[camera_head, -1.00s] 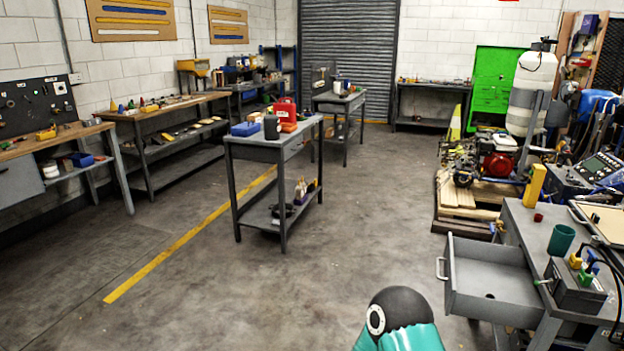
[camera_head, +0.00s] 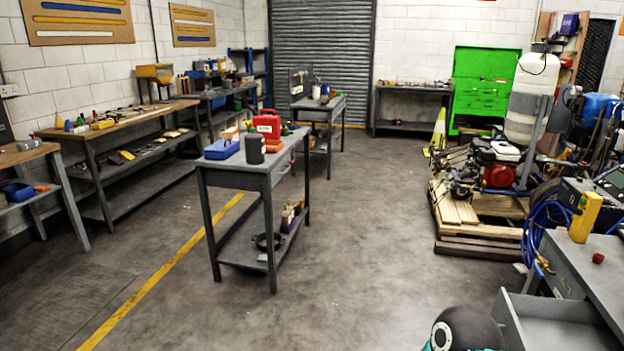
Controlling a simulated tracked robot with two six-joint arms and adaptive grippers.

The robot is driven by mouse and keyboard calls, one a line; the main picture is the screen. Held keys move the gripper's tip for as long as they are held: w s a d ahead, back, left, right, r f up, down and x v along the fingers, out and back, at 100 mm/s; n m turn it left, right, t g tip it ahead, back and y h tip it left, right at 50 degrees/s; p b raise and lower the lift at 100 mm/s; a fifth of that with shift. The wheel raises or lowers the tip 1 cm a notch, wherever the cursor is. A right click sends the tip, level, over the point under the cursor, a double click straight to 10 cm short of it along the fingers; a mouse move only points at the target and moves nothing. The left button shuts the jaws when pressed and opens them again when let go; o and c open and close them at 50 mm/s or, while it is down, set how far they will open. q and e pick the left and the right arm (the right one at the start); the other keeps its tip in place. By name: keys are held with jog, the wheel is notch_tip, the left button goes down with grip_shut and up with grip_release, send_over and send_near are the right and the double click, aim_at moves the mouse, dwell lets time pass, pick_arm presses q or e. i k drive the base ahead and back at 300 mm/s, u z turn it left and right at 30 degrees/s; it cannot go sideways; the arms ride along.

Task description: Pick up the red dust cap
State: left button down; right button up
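A small red cap-like piece (camera_head: 598,258), which looks like the red dust cap, sits on the grey top of the workbench (camera_head: 578,270) at the right edge. Neither of my grippers is in view. Only a rounded black and teal part of my own arm shows at the bottom, left of the open drawer.
The bench's grey drawer (camera_head: 545,325) is pulled open toward the room. A wooden pallet (camera_head: 475,243) with a machine stands behind it. A grey table (camera_head: 240,168) with a red container stands centre left. The floor (camera_head: 370,225) between is clear.

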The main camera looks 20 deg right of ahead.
aim_at(598, 259)
jog(key=z, duration=0.2)
jog(key=i, duration=1.5)
jog(key=z, duration=0.5)
jog(key=i, duration=1.3)
jog(key=z, duration=0.8)
jog(key=i, duration=1.25)
jog(key=z, duration=1.35)
jog(key=i, duration=1)
jog(key=z, duration=0.55)
jog(key=k, duration=0.75)
jog(key=z, duration=0.25)
jog(key=i, duration=0.55)
